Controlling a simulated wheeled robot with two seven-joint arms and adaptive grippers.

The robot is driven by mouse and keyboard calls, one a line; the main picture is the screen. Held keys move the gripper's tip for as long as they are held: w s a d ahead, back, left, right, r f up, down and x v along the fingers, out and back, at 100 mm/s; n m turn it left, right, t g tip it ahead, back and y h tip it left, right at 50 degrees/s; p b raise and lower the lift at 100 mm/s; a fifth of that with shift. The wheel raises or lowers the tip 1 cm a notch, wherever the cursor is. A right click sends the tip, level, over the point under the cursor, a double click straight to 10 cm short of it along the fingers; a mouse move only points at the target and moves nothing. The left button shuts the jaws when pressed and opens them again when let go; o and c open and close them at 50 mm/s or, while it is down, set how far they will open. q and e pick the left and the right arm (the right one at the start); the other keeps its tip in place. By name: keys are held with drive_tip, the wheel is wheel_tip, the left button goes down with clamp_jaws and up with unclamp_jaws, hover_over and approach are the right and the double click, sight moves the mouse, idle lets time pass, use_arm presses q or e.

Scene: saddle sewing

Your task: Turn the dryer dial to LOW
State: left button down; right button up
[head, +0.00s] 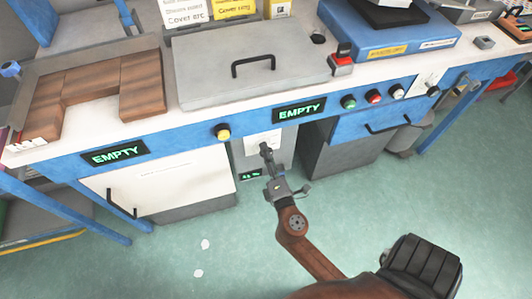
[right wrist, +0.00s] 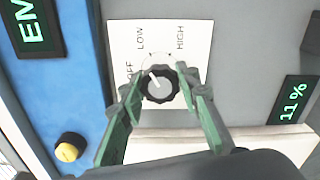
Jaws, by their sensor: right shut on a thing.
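The dryer dial (right wrist: 160,88) is a dark ridged knob with a grey face on a white plate (right wrist: 190,52) marked OFF, LOW and HIGH. Its white pointer line points up and left in the right wrist view, between OFF and LOW and seemingly nearer LOW. My right gripper (right wrist: 161,84) is shut on the dial, with one green-grey finger on each side of it. In the head view my right gripper (head: 266,150) reaches the dryer front under the bench, and the dial is hidden behind it. My left gripper is not in view.
A display (right wrist: 293,98) reading 11% sits right of the dial. A yellow knob (right wrist: 69,147) is on the blue rail, also shown in the head view (head: 223,132). An EMPTY display (head: 300,110) sits above. The green floor is open.

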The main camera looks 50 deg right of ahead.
sight(264, 129)
idle(0.3)
drive_tip(key=o, duration=1.2)
drive_tip(key=r, duration=1)
drive_tip(key=shift+a, duration=0.2)
drive_tip(key=shift+w+a+r, duration=0.1)
drive_tip(key=shift+a+r, duration=0.1)
drive_tip(key=shift+d+f, duration=0.15)
drive_tip(key=shift+d, duration=0.2)
